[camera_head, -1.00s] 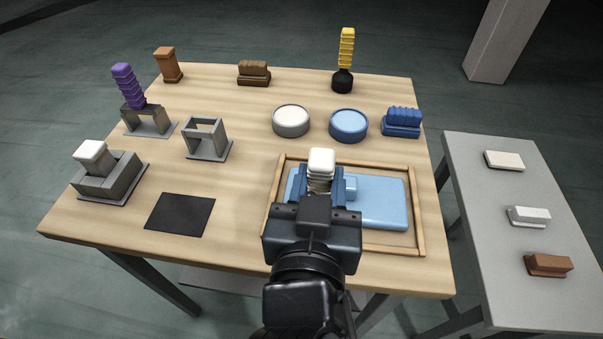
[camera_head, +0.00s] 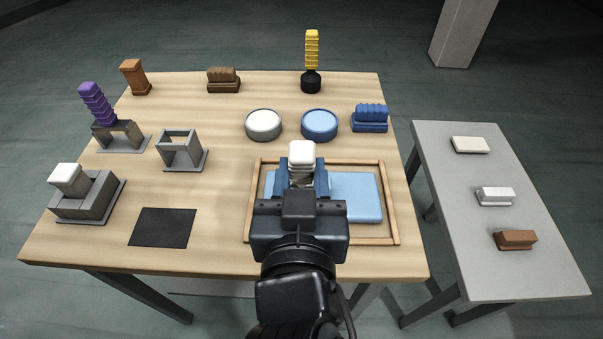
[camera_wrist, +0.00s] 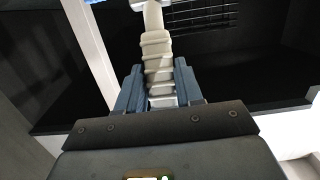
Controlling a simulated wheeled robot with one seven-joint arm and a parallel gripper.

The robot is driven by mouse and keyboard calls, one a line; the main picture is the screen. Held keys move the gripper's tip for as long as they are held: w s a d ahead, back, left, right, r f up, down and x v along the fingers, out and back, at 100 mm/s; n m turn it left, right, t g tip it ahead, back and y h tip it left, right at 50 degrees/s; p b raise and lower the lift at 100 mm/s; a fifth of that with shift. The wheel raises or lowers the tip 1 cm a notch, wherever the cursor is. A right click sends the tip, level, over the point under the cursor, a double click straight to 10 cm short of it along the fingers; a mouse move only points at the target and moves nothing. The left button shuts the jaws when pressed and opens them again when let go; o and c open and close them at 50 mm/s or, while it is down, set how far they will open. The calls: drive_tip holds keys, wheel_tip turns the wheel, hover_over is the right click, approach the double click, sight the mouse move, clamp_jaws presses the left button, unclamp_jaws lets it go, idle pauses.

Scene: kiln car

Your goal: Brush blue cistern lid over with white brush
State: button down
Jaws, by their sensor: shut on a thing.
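My gripper (camera_head: 302,182) is shut on the white brush (camera_head: 302,154), whose ribbed handle rises between the blue fingers. In the wrist view the ribbed, cream-white handle (camera_wrist: 158,60) sits between the two fingers. The blue cistern lid (camera_head: 355,196) is a flat light-blue slab lying in a shallow wooden-rimmed tray (camera_head: 390,205). My gripper is over the left-middle part of the lid and hides much of it. The brush's lower end is hidden in the head view, so I cannot tell whether it touches the lid.
Behind the tray stand a white round pot (camera_head: 263,125), a blue round pot (camera_head: 319,124) and a dark-blue brush (camera_head: 370,118). Grey stands (camera_head: 183,150) and a black mat (camera_head: 162,227) are at left. A grey side table (camera_head: 465,220) at right holds three small blocks.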

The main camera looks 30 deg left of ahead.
sight(301, 158)
drive_tip(key=shift+r+p, duration=1.6)
drive_tip(key=shift+r, duration=0.6)
drive_tip(key=c, duration=1.3)
unclamp_jaws()
clamp_jaws()
